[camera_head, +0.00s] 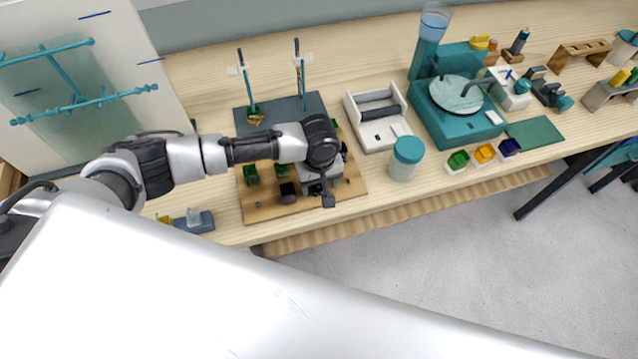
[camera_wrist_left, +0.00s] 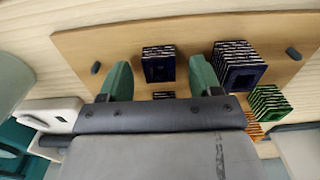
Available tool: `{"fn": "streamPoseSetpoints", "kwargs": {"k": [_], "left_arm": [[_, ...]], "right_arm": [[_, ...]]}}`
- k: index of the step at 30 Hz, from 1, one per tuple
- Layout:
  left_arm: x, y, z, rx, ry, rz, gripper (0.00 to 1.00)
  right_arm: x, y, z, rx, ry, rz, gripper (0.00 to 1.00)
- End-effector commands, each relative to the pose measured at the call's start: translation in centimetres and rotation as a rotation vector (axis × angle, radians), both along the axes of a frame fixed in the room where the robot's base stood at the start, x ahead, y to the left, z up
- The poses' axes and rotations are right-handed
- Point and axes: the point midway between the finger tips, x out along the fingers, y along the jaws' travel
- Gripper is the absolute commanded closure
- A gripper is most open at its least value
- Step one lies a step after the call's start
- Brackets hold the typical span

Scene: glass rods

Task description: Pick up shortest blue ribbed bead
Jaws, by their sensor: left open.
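My left gripper (camera_wrist_left: 160,66) is open above the wooden board, its two teal fingers apart. In the left wrist view a dark blue ribbed bead (camera_wrist_left: 158,64) lies between the fingertips, with no visible grip on it. Another dark bead (camera_wrist_left: 163,95) shows just below it, mostly hidden by my gripper. A larger-looking blue ribbed bead (camera_wrist_left: 238,64) sits to the right, outside the fingers. In the head view my left gripper (camera_head: 322,184) hangs over the board's right part and hides beads there. A dark bead (camera_head: 288,192) shows beside it. I cannot compare all bead lengths.
Green ribbed beads (camera_head: 251,175) sit on the wooden board (camera_head: 262,212); a green one (camera_wrist_left: 270,104) and an orange one (camera_wrist_left: 264,131) show at wrist-view right. Small pegs (camera_wrist_left: 293,53) stand on the board. A jar (camera_head: 405,158) and white tray (camera_head: 378,116) stand to the right.

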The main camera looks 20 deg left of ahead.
Motion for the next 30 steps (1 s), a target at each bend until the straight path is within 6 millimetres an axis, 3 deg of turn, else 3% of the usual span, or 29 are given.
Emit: {"fn": "streamPoseSetpoints", "kwargs": {"k": [10, 20, 30], "left_arm": [[-0.03, 0.02, -1.03, 0.000, 0.000, -0.001, 0.36], [0.00, 0.02, -0.98, 0.001, -0.001, -0.001, 0.87], [0.04, -0.01, -0.64, -0.001, -0.002, -0.001, 0.90]], "right_arm": [[0.00, -0.11, 0.08, -0.001, 0.000, 0.001, 0.37], [-0.40, -0.23, 0.06, -0.003, 0.005, 0.001, 0.37], [-0.45, -0.24, -0.03, -0.004, 0.006, 0.001, 0.37]]}}
